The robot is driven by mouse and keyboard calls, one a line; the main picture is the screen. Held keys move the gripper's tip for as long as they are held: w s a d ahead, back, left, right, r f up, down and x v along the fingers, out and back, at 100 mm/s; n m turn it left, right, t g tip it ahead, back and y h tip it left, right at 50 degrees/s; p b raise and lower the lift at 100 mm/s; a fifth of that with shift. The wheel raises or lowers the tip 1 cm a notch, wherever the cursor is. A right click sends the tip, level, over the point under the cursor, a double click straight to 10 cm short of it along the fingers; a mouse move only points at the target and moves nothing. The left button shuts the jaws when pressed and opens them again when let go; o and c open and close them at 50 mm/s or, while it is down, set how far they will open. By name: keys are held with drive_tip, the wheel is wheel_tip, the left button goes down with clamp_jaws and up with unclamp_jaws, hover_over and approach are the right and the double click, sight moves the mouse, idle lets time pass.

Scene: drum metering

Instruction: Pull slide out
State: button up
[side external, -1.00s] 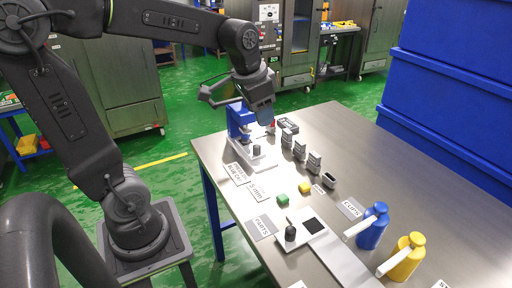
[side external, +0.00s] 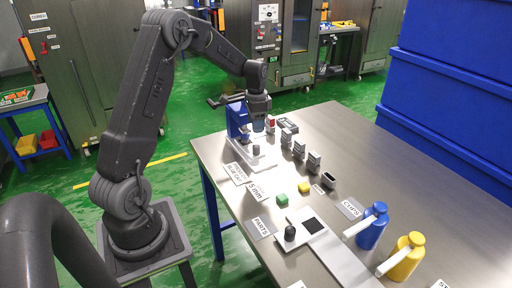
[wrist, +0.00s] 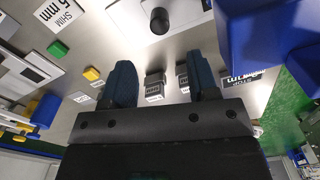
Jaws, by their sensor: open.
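The blue fixture (side external: 237,118) stands at the table's far left corner, with a pale slide plate (side external: 250,159) at its foot. A black knob (side external: 256,149) stands upright on the plate. In the wrist view the knob (wrist: 159,20) shows at the top, with the plate (wrist: 133,15) around it and the blue fixture (wrist: 265,35) at right. My gripper (side external: 258,129) points down beside the fixture, above and behind the knob. In the wrist view its two fingers (wrist: 163,85) are apart with nothing between them; the knob is clear of both.
Several grey blocks (side external: 299,150) stand in a row to the right. A green block (side external: 282,199) and a yellow block (side external: 304,188) lie nearer. A second black knob (side external: 290,233) stands on another plate. A blue bottle (side external: 373,226) and a yellow bottle (side external: 403,257) stand at the front right.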

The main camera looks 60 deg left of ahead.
sight(256, 146)
wheel_tip(256, 146, down, 10)
drive_tip(key=shift+f, duration=0.1)
idle(0.4)
clamp_jaws()
idle(0.3)
